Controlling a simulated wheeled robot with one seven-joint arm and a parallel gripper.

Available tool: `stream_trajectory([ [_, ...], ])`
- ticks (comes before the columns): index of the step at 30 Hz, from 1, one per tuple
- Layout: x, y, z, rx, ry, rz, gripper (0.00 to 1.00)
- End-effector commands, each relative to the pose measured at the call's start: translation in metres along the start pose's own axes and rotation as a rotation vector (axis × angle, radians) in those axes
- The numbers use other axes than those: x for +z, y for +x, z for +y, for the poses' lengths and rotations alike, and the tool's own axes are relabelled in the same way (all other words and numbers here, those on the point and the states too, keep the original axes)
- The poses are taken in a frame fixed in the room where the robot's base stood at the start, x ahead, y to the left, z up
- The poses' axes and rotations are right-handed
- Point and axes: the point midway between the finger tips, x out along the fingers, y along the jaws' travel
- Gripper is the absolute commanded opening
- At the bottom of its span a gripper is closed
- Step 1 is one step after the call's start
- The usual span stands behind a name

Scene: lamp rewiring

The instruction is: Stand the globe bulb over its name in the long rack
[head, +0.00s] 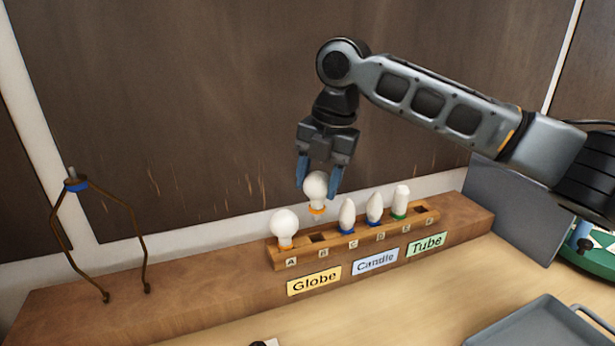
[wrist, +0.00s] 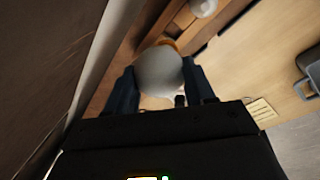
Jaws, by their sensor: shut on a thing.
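My gripper (head: 318,185) is shut on a white globe bulb (head: 316,188) with an orange collar. It holds the bulb upright, base down, above the long rack (head: 368,242). The bulb's base is a little above the empty slot B (head: 319,238) and looks apart from it. In the wrist view the held bulb (wrist: 160,72) sits between the fingers and hides what is under it. A second globe bulb (head: 284,226) stands in slot A. The yellow Globe name plate (head: 314,281) is on the front, below slots A and B.
Two candle bulbs with blue collars (head: 347,216) (head: 374,208) stand in C and D. A tube bulb (head: 400,202) stands in E; slot F (head: 422,210) is empty. A wire lamp frame (head: 146,255) stands left. A grey tray (head: 535,330) lies front right.

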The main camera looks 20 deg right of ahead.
Motion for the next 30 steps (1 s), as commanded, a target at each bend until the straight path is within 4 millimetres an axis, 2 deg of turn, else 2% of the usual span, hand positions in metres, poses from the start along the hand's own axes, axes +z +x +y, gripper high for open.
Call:
stream_trajectory([
  [30, 0.0, 0.058, -0.011, 0.0, 0.001, 0.001, 0.24],
])
